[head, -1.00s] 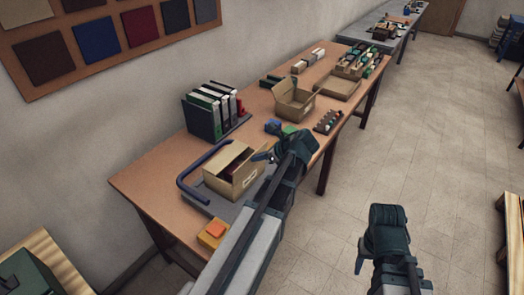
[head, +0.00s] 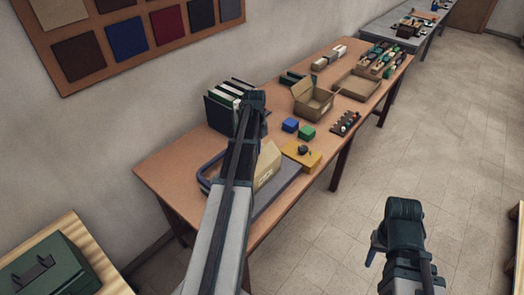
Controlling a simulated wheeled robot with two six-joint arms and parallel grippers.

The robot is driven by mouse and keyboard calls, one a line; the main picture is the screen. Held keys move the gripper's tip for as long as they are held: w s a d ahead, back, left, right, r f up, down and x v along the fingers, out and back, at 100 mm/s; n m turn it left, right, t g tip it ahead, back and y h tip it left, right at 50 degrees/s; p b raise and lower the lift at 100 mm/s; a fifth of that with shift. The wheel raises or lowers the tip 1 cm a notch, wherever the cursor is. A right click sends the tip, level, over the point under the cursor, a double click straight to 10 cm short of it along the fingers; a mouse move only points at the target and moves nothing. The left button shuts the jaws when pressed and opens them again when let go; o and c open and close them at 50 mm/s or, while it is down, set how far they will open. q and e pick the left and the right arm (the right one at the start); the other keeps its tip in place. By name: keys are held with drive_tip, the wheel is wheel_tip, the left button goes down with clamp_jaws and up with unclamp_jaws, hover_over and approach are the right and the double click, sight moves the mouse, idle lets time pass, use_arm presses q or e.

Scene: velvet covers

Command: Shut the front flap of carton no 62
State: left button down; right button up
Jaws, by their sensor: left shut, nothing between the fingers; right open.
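An open brown carton (head: 314,101) with raised flaps stands mid-table. A second carton (head: 268,168) with a pale label stands nearer, largely hidden behind my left arm. I cannot read a number on either, so I cannot tell which is no 62. The front flap of the nearer carton cannot be made out. My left gripper (head: 253,98) is shut and empty, in front of the binders in the picture and apart from both cartons. My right gripper (head: 374,248) is open and empty, over the floor to the right of the table.
Binders in a rack (head: 221,106) stand at the wall side. A blue block (head: 290,125), a green block (head: 307,132) and a yellow box (head: 306,160) with a dark item on it lie between the cartons. A shallow tray (head: 357,85) is farther back.

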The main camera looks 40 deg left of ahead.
use_arm(q)
drive_tip(key=shift+w+a+f+b, duration=0.1)
drive_tip(key=shift+a+f+b, duration=1.55)
drive_tip(key=shift+a+f, duration=0.2)
drive_tip(key=shift+r, duration=0.15)
drive_tip(key=shift+r+p, duration=0.7)
drive_tip(key=shift+p, duration=0.1)
